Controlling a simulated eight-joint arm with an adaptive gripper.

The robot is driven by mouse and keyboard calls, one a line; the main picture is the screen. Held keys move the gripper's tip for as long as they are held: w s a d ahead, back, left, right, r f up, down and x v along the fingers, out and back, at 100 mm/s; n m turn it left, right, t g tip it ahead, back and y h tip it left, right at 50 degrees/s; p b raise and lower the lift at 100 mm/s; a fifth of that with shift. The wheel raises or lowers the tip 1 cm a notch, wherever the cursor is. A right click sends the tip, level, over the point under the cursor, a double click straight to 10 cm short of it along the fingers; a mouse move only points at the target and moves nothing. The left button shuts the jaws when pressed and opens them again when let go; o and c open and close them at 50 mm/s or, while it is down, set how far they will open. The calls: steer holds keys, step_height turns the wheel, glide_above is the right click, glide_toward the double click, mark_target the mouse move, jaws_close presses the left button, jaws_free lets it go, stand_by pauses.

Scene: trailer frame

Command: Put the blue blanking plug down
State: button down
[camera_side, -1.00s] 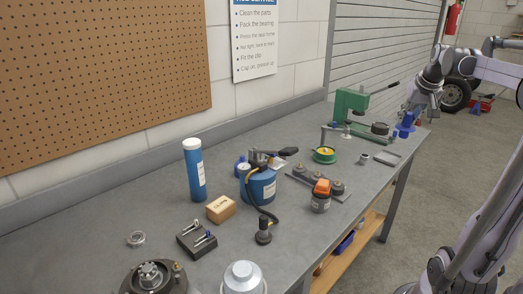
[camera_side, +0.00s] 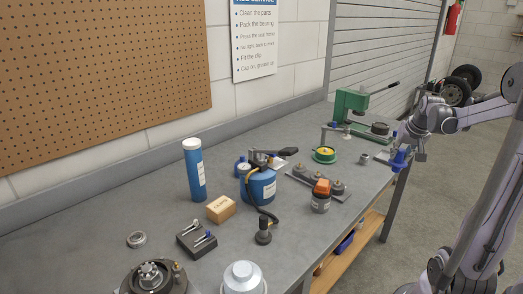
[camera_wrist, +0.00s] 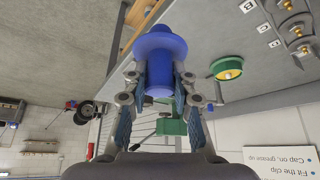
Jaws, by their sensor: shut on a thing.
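The blue blanking plug (camera_side: 400,159) is held in my gripper (camera_side: 402,150) at the right end of the bench, by its front edge. In the wrist view the plug (camera_wrist: 158,52) sits between the two fingers of my gripper (camera_wrist: 160,82), its wide flange facing away from the palm. The fingers touch its sides. The plug appears to be above the bench top, but the exact gap under it is hard to tell.
The grey bench (camera_side: 110,230) holds a green press (camera_side: 352,112), a green dish with a yellow centre (camera_side: 324,154), a plate with several fittings (camera_side: 305,175), an orange-capped jar (camera_side: 321,195) and a small metal ring (camera_side: 364,159). Floor lies beyond the front edge.

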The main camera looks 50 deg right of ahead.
steer(key=shift+w+a+f, duration=0.3)
steer(key=shift+w+f, duration=1.4)
steer(key=shift+w+a+f, duration=0.35)
steer(key=shift+w+f, duration=1.3)
steer(key=shift+w+a+f, duration=0.3)
steer(key=shift+w+f, duration=1.4)
steer(key=shift+f, duration=0.1)
steer(key=c, duration=1.1)
jaws_free()
steer(key=v, duration=1.2)
steer(key=a+n+t+y, duration=0.3)
steer(key=a+n, duration=0.8)
steer(key=a, duration=2.2)
steer(key=shift+s+a+f+t+y, duration=0.2)
steer(key=shift+s+a+t+y, duration=0.15)
steer(key=shift+y, duration=0.65)
